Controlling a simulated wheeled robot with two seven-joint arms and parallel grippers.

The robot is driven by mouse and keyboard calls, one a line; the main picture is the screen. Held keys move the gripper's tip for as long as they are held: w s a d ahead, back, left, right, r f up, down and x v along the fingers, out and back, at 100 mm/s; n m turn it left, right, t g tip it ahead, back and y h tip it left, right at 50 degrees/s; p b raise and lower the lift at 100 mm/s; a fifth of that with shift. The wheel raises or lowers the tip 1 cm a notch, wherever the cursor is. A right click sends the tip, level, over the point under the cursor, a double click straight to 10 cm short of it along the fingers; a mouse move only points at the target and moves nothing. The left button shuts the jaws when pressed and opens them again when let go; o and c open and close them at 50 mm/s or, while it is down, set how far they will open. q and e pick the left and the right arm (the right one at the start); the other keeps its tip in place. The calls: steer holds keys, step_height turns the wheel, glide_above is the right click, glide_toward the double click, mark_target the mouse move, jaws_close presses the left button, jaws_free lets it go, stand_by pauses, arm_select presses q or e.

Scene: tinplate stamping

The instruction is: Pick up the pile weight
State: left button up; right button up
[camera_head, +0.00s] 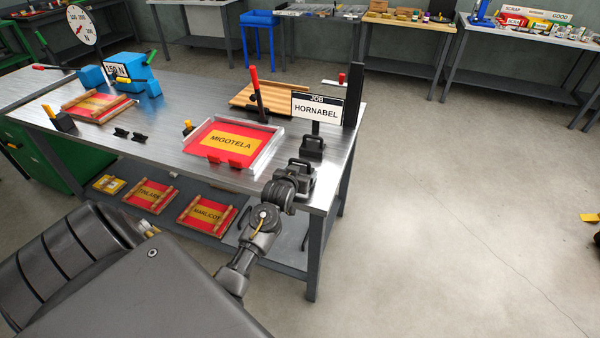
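A small dark block (312,148) stands at the right end of the metal bench, just below the HORNABEL job sign (317,108). It looks like the pile weight, but I cannot tell it surely from the sign's foot. My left gripper (301,163) is at the bench's front right corner, just in front of this block and overlapping its lower edge in the picture. The gripper is dark on dark, so I cannot tell whether its fingers touch or hold anything. My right gripper is not in view.
A red MIGOTELA sheet lies in a metal tray (270,152) left of the gripper. Behind it are a wooden rack (240,97) and a red-handled lever (256,88). A tall dark post (353,95) stands right of the sign.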

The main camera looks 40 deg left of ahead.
arm_select(q)
steer(key=c, duration=1.2)
steer(key=shift+w+r, duration=0.1)
steer(key=shift+r, duration=0.1)
steer(key=shift+c, duration=0.2)
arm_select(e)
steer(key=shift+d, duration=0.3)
